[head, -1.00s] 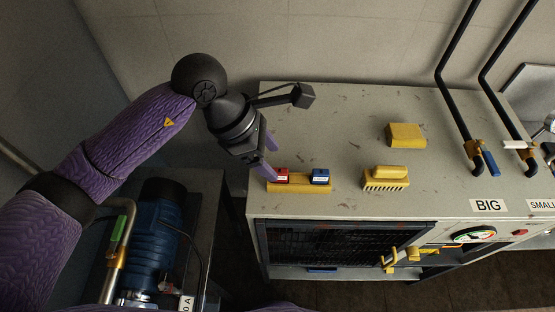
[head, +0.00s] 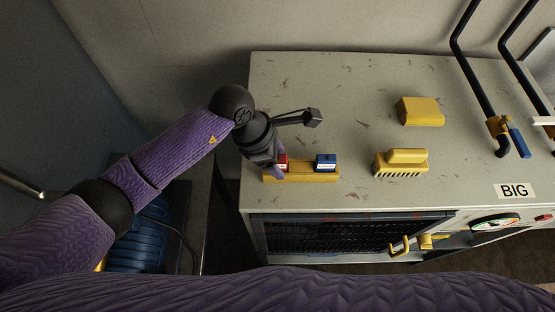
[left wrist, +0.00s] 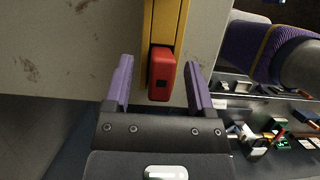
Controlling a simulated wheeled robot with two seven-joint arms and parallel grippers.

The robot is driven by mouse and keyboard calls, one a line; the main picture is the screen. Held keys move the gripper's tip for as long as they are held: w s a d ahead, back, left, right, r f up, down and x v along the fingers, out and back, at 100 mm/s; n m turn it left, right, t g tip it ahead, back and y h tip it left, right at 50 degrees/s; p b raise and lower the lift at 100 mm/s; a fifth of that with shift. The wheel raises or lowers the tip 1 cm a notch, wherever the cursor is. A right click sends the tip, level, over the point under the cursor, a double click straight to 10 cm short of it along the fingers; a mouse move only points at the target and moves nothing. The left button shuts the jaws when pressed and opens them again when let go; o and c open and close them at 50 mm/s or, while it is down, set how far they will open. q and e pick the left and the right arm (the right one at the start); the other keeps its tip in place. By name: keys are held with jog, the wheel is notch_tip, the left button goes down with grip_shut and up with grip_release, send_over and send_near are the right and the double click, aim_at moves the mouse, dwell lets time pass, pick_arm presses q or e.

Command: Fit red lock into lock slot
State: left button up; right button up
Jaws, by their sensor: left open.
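The red lock (head: 283,162) sits at the left end of a yellow holder (head: 305,174) on the cabinet top, with a blue lock (head: 326,162) at the other end. My left gripper (head: 277,170) is at the red lock and partly covers it. In the left wrist view the red lock (left wrist: 162,76) lies between the two spread purple fingers, with a gap on each side. The gripper is open and holds nothing. I cannot make out the lock slot.
A yellow brush (head: 401,162) and a yellow block (head: 420,111) lie right of the holder. Black pipes (head: 473,80) with a blue valve handle (head: 518,142) stand farther right. A yellow latch (head: 400,246) is on the cabinet (head: 340,100) front. The top's middle is clear.

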pick_arm(q)
jog(key=shift+d+f, duration=0.1)
jog(key=shift+f, duration=0.1)
grip_shut()
dwell(0.3)
